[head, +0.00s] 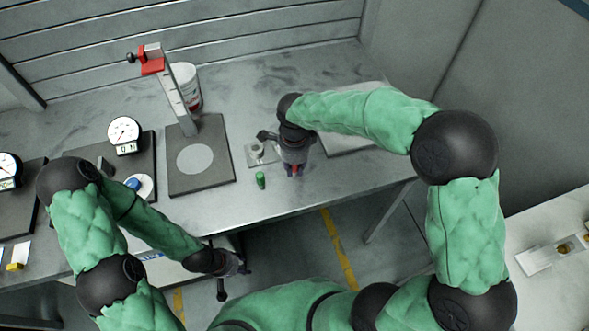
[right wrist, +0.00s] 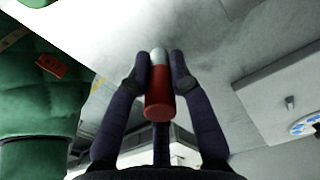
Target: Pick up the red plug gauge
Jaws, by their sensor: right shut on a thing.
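The red plug gauge (right wrist: 159,95) is a short cylinder, red at the near end with a pale grey far end. In the right wrist view it stands between the fingers of my right gripper (right wrist: 160,70), which are shut on it. In the head view the right gripper (head: 294,169) points down over the table near its front edge, and a bit of red shows between its fingers. I cannot tell whether the gauge touches the table. My left gripper (head: 232,265) is low in front of the table, away from the gauge; its fingers are too small to judge.
A green cylinder (head: 260,180) stands left of the right gripper, near a small metal block (head: 258,152). A height stand (head: 176,95) on a dark plate (head: 210,181), a white tub (head: 187,85) and dial gauges (head: 124,132) are further left. A grey plate (head: 345,141) lies behind right.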

